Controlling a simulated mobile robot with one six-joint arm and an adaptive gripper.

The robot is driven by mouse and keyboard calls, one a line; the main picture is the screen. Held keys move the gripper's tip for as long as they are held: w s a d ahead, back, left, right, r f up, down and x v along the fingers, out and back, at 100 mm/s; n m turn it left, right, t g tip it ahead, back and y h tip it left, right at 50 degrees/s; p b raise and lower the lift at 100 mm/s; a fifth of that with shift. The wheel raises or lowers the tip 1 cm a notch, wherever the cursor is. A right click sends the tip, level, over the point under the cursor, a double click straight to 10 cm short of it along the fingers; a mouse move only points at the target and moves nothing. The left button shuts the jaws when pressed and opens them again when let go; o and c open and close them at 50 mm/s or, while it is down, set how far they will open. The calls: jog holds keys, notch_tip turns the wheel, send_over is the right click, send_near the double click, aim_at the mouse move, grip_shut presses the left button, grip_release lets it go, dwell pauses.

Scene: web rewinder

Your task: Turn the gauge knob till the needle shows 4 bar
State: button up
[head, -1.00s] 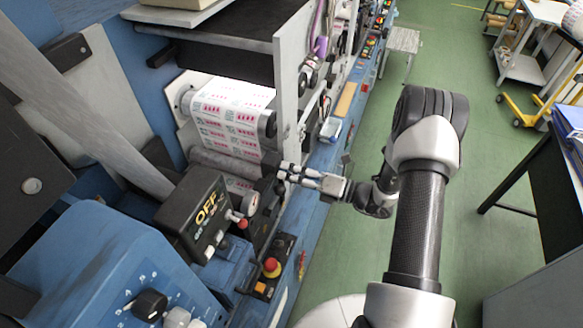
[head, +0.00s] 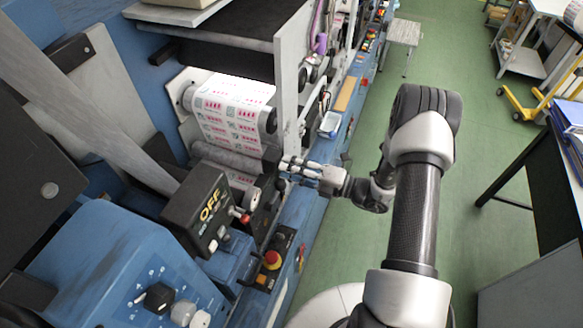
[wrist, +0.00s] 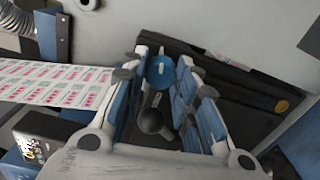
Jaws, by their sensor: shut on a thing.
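My gripper (head: 283,166) reaches the machine's front beside the printed web in the head view. In the wrist view the blue-padded fingers of my gripper (wrist: 164,66) are closed around a round blue knob (wrist: 160,74) with a white line on it. A black ball on a stem (wrist: 150,121) shows below the knob, between the fingers. A small round white dial (head: 254,198), seemingly the gauge, shows below and left of my gripper in the head view. Its needle is too small to read.
The printed web (head: 232,122) runs over rollers close to the left of my gripper. An upright grey plate (head: 290,80) stands behind. The green floor (head: 360,235) is free to the right.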

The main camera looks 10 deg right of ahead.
jog(key=o, duration=0.8)
jog(key=v, duration=1.2)
jog(key=shift+a, duration=0.1)
